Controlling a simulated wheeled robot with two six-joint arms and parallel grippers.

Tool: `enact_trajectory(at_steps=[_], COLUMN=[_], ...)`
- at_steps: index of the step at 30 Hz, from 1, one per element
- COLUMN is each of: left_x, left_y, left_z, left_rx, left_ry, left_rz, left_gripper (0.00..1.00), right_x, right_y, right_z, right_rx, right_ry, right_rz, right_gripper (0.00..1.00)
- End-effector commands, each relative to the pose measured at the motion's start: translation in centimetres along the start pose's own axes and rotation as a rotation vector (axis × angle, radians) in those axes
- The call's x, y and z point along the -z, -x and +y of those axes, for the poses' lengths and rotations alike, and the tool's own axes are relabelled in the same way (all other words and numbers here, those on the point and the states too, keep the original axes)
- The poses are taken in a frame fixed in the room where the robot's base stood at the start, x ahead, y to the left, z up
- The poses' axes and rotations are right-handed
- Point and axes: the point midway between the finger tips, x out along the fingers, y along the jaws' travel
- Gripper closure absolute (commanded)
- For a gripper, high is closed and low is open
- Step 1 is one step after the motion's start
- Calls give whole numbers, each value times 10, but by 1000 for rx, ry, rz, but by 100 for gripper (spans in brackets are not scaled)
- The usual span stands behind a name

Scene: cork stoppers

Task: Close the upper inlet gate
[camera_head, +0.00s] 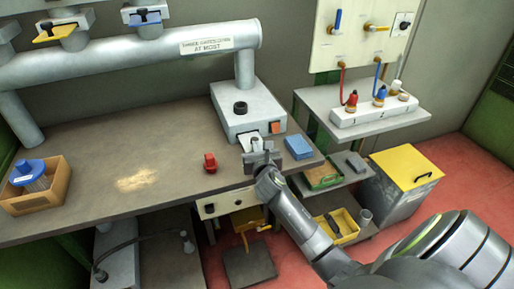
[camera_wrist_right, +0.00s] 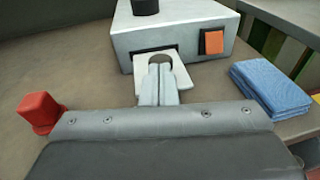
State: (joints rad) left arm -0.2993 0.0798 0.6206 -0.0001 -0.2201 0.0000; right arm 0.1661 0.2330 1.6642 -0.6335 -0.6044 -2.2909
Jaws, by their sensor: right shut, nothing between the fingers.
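A pale slide plate (camera_wrist_right: 181,77) with a dark round hole sticks out of a slot in the front of a light grey box (camera_wrist_right: 185,28) in the right wrist view. It is probably the upper inlet gate. The box (camera_head: 248,108) stands at the right of the bench in the head view, with a dark knob on top and an orange switch in front. My right gripper (camera_wrist_right: 158,72) is shut and empty, its fingertips in front of the plate and overlapping it; I cannot tell whether they touch. The gripper (camera_head: 259,150) hides part of the plate in the head view. My left gripper is not in view.
A red block (camera_head: 210,162) lies left of my right gripper and a folded blue cloth (camera_head: 299,146) right of it. A wooden box (camera_head: 60,192) with a blue-lidded jar is at far left. A duct (camera_head: 130,58) runs above. The bench middle is mostly clear.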

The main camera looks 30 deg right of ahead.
Motion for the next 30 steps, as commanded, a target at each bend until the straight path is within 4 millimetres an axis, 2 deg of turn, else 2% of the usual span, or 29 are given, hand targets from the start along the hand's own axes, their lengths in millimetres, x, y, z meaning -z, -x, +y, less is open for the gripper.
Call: enact_trajectory(at_steps=[8,19,30], left_x=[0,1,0], left_y=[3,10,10], left_z=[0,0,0], left_rx=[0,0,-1], left_ry=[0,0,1], left_rz=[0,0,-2], left_gripper=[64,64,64], right_x=[-2,-8,-11], right_y=[-6,-50,-56], right_z=[1,8,9], right_rx=[0,0,-2], right_ry=[1,2,2], right_rz=[0,-1,-5], right_gripper=[100,100,100])
